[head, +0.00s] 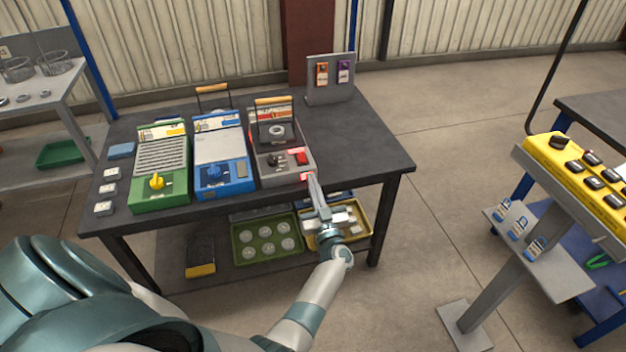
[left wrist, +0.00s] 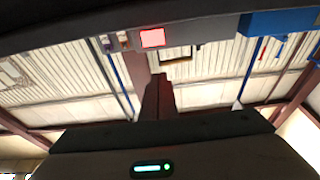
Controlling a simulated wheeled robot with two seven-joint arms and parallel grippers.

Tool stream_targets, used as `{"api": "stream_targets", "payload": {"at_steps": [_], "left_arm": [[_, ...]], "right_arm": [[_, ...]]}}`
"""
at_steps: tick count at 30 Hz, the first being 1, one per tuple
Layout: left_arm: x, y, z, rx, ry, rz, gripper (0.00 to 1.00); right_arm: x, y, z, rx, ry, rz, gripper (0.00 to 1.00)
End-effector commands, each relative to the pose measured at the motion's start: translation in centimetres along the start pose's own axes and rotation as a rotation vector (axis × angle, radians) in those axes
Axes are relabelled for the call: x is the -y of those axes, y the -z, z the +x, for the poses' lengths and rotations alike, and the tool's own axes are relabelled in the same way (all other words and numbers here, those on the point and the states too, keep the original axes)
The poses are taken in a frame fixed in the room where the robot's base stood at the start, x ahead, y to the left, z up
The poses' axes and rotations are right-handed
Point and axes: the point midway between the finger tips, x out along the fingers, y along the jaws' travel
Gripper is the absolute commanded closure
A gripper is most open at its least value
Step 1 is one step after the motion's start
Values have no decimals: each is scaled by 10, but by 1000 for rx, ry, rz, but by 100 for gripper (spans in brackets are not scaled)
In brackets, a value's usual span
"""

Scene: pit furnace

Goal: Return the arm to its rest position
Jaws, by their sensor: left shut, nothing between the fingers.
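My left gripper (head: 310,178) is at the front edge of the dark table, close to the front right corner of the grey unit (head: 286,165). It is shut and empty. My left arm reaches to it from the lower left of the head view. In the left wrist view the dark gripper body fills the bottom, and the shut fingers (left wrist: 158,95) point up toward a lit red square (left wrist: 152,38) on a unit's front. I cannot tell from the pictures whether the fingertips touch the unit. My right gripper is not in view.
A green unit (head: 160,185) and a blue unit (head: 222,170) stand left of the grey one on the table (head: 350,140). Trays (head: 245,262) sit on the shelf below. A yellow button panel (head: 575,175) on a grey stand is at the right. The floor between is clear.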

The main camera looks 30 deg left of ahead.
Motion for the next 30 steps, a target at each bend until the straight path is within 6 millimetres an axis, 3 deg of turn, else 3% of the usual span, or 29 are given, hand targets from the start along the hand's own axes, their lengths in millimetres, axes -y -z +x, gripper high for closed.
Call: {"api": "stream_targets", "payload": {"at_steps": [23, 26, 30], "left_arm": [[1, -5, -4, 1, -4, 0, 100], [-2, -10, -9, 4, -34, 2, 100], [-15, -29, -32, 25, -151, 6, 100]], "right_arm": [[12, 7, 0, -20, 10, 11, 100], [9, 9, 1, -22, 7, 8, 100], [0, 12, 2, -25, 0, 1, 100]]}}
